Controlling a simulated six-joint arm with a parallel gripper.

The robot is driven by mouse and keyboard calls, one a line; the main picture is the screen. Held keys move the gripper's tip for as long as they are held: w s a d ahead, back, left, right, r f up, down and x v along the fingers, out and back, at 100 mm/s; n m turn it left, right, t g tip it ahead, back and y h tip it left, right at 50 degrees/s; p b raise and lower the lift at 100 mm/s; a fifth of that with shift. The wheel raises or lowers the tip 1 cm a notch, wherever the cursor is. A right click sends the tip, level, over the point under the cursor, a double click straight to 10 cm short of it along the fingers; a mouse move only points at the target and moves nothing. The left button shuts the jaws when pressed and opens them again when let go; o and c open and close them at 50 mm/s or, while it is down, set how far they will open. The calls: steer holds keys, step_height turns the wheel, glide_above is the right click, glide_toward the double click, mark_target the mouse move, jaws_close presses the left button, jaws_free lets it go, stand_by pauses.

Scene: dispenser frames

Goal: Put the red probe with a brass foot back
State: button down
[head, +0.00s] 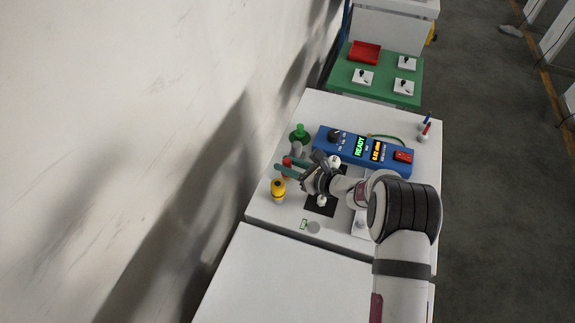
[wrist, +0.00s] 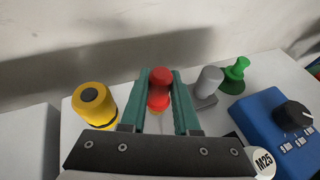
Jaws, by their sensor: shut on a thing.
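The red probe (wrist: 159,88) is between the two teal fingers of my gripper (wrist: 158,78) in the wrist view. It has a rounded red head and a narrower neck. Its lower part is mostly hidden by the fingers and gripper body, so I cannot clearly make out the brass foot or whether it touches the table. In the head view the red probe (head: 287,160) shows at the tips of my gripper (head: 281,170), near the left edge of the white table. My gripper is shut on it, between a yellow piece and a grey piece.
A yellow piece with a black top (head: 278,190) stands close beside the fingers. A grey piece (wrist: 208,80) and a green piece (head: 299,133) stand on the other side. A blue READY box (head: 345,148) lies behind. Small blue and red items (head: 426,130) stand at the far right.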

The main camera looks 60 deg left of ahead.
steer(key=shift+f, duration=0.3)
steer(key=shift+f, duration=0.1)
steer(key=c, duration=0.6)
jaws_free()
steer(key=shift+c, duration=0.2)
